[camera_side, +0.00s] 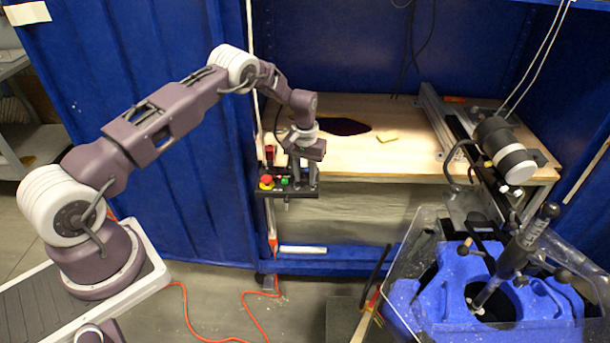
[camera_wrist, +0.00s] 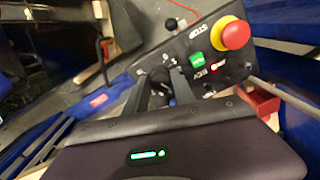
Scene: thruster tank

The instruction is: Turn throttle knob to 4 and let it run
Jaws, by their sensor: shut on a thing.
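The black control panel (camera_side: 300,191) sits at the front left edge of the wooden bench, with a red stop button (camera_side: 266,181) and a green button (camera_side: 284,181). In the wrist view the red stop button (camera_wrist: 236,35) has a yellow collar, and the green button (camera_wrist: 202,59) lies below it. My gripper (camera_side: 297,178) is over the panel, pointing down. In the wrist view my gripper (camera_wrist: 160,82) is shut around the dark throttle knob (camera_wrist: 160,76), which is mostly hidden between the fingers. I cannot read the dial marks or its setting.
The wooden bench top (camera_side: 360,112) holds a dark flat piece and a small yellowish piece (camera_side: 387,138). The blue tank (camera_side: 410,310) stands lower right under a clear cover, with a black thruster pole (camera_side: 525,245). An orange cable (camera_side: 215,338) lies on the floor.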

